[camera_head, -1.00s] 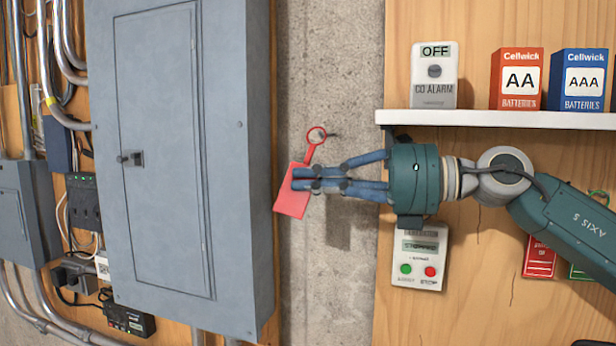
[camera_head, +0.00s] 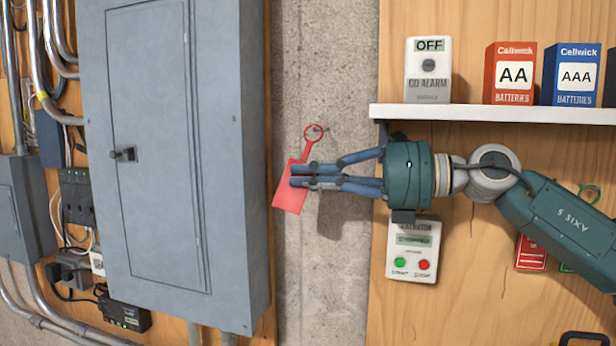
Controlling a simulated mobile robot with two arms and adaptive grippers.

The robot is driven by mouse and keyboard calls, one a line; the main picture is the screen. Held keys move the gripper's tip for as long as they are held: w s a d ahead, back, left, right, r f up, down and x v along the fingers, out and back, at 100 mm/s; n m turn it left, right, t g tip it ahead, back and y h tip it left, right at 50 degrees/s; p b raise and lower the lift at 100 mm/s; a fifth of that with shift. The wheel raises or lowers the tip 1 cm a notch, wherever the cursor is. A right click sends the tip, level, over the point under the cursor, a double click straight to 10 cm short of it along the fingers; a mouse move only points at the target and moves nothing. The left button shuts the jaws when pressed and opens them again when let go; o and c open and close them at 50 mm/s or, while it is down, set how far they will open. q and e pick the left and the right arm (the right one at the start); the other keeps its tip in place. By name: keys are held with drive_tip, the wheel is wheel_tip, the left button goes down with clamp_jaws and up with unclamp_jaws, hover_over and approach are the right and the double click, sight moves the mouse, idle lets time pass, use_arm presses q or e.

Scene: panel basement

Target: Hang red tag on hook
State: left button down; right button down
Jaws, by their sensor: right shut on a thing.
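The red tag (camera_head: 289,194) has a flat body with a narrow neck and a ring at its top. My right gripper (camera_head: 295,177) comes in from the right and is shut on the tag's body, with the tag tilted a little. The hook (camera_head: 320,129) is a small dark piece on the concrete wall, and it shows at the tag's ring (camera_head: 313,134). I cannot tell whether the ring is around the hook or only in front of it. My left gripper is not in view.
A grey electrical panel (camera_head: 152,150) stands close left of the tag. A white shelf (camera_head: 440,114) with a CO alarm (camera_head: 428,72) and battery boxes is above my right arm. A control box with buttons (camera_head: 413,251) is below the gripper. Bare concrete (camera_head: 322,280) lies below the tag.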

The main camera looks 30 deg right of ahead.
drive_tip(key=c, duration=1.8)
unclamp_jaws()
drive_tip(key=shift+c, duration=0.2)
